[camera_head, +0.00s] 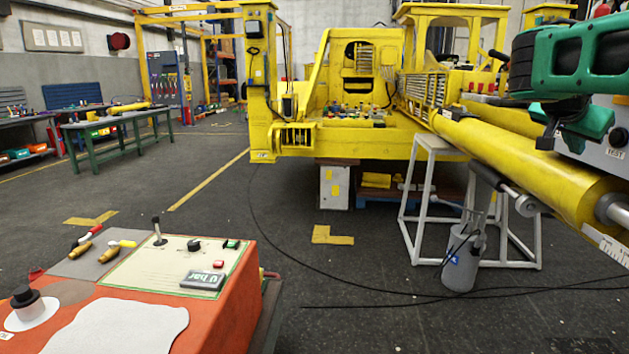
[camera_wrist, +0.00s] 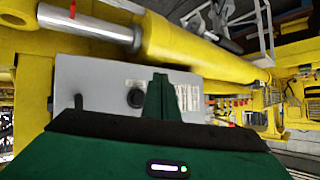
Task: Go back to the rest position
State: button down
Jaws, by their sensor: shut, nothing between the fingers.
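My gripper (camera_wrist: 160,98) shows in the wrist view as a dark green body with its fingers together at the middle, shut and holding nothing. Behind it is a grey box (camera_wrist: 95,80) with a dark round knob and a printed label. In the head view my green arm covers the upper right, in front of a grey box (camera_head: 610,140) with a label reading TEST. The fingertips are not clear in the head view. A large yellow cylinder (camera_head: 520,165) with a metal rod runs below the arm.
An orange control console (camera_head: 225,310) with a lever and gauge stands at the front left. A grey metal stand (camera_head: 405,200) and a grey canister (camera_head: 460,265) stand under the cylinder, with black cables on the floor. A green workbench (camera_head: 115,120) is far left. The middle-left floor is open.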

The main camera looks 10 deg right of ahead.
jog(key=s+a+f+n+g+y, duration=0.2)
jog(key=s+a+f+n+y, duration=0.2)
jog(key=s+a+f, duration=0.7)
jog(key=s+a+f+n+g+y, duration=0.3)
jog(key=s+a+f+y, duration=0.3)
jog(key=s+a+f, duration=0.6)
jog(key=s+f+n, duration=0.1)
jog(key=s+f, duration=0.2)
jog(key=f, duration=0.3)
jog(key=shift+f+n+y, duration=0.35)
jog(key=shift+n+y, duration=0.05)
jog(key=shift+w+f, duration=0.25)
jog(key=shift+w, duration=0.4)
